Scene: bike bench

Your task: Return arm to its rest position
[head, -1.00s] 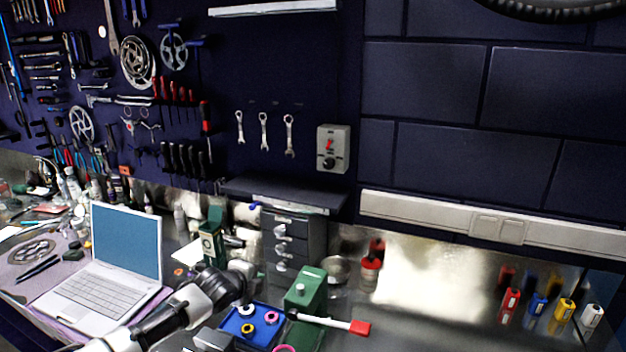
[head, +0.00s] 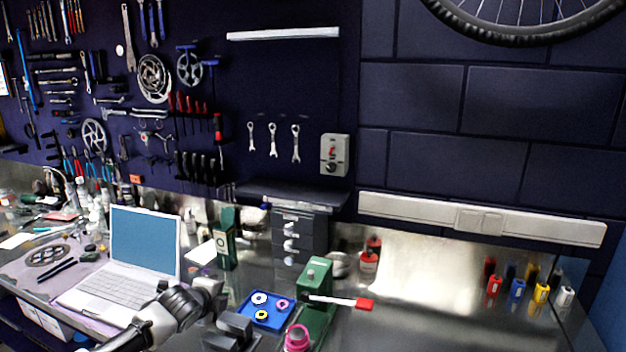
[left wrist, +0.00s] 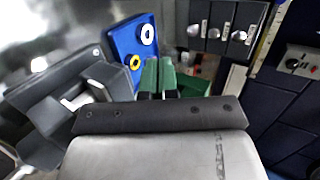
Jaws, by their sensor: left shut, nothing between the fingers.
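My left arm (head: 150,328) comes in from the lower left in the head view. My left gripper (head: 210,288) is shut and empty, above the bench between the laptop and the blue tray (head: 250,319). In the left wrist view the gripper's pale body (left wrist: 155,158) fills the bottom, with its dark edge across the middle. A green tool (head: 316,283) stands right of the tray, with a lever (head: 335,301) ending in a red grip pointing right. My right gripper is not in view.
A dark grey vise-like block (head: 230,332) is close beside my left arm. The laptop (head: 142,245) stands to the left, and grey drawers (head: 299,236) are behind. A pink roll (head: 297,338) is at the front. The bench at the right is mostly clear.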

